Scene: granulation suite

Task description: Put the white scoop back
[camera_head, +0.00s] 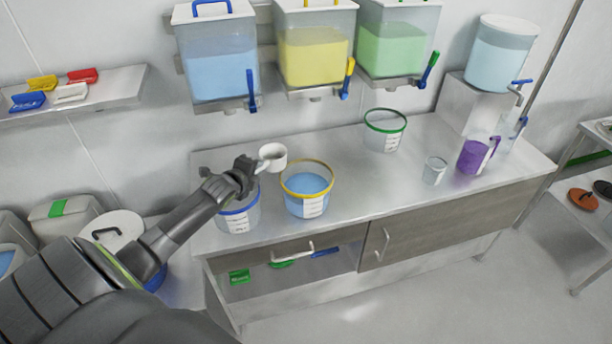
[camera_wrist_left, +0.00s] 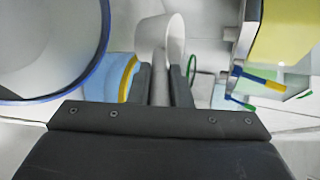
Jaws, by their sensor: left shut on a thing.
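A white scoop (camera_head: 273,156) with a round cup is held above the counter, near the blue-rimmed and yellow-rimmed buckets. My left gripper (camera_head: 252,169) is shut on its handle. In the left wrist view the handle (camera_wrist_left: 159,82) runs between the two fingers, with the pale cup (camera_wrist_left: 168,32) beyond them. My right gripper is not in view.
The blue-rimmed bucket (camera_head: 250,219) stands under my left wrist. Beside it is the yellow-rimmed bucket (camera_head: 316,208) with blue contents. A green-rimmed bucket (camera_head: 385,132), small clear cup (camera_head: 434,171) and purple jug (camera_head: 473,157) stand further right. Dispensers (camera_head: 314,58) hang above; the counter's middle is clear.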

